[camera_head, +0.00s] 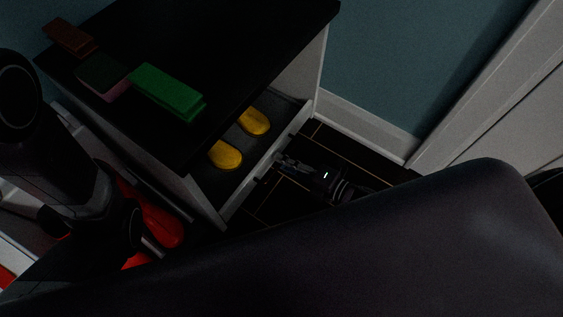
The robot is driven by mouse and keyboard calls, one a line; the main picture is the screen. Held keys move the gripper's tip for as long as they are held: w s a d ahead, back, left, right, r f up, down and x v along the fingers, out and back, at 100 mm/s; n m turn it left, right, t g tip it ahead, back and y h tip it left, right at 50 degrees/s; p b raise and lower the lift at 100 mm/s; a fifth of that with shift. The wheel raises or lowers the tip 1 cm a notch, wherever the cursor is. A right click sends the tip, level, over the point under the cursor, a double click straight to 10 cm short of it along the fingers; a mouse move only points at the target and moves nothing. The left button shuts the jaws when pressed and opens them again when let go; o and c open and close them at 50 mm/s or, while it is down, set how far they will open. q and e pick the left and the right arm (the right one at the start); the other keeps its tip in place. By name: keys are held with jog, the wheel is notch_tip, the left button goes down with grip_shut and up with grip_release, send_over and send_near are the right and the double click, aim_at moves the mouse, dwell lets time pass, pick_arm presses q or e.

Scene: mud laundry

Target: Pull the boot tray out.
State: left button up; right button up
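The boot tray (256,174) is a pale-fronted, drawer-like tray that stands partly out from under a black-topped cabinet. Two yellow boots or shoes (225,155) (254,121) lie in it, partly under the cabinet top's edge. A dark handle runs along the tray front. My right gripper (283,161) is low over the dark floor, its fingertips at the handle. The picture is too dark to tell whether they are closed on it. My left arm comes in at the left; its fingers are not clearly visible.
A green block (167,92), a dark green and pink block (103,76) and a brown block (69,38) lie on the cabinet top (210,50). Red objects (158,222) are low at left, beside my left arm. A white door (510,95) stands at right.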

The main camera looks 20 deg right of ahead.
jog(key=shift+w+a, duration=0.2)
jog(key=shift+w, duration=0.1)
jog(key=shift+c, duration=0.6)
grip_shut()
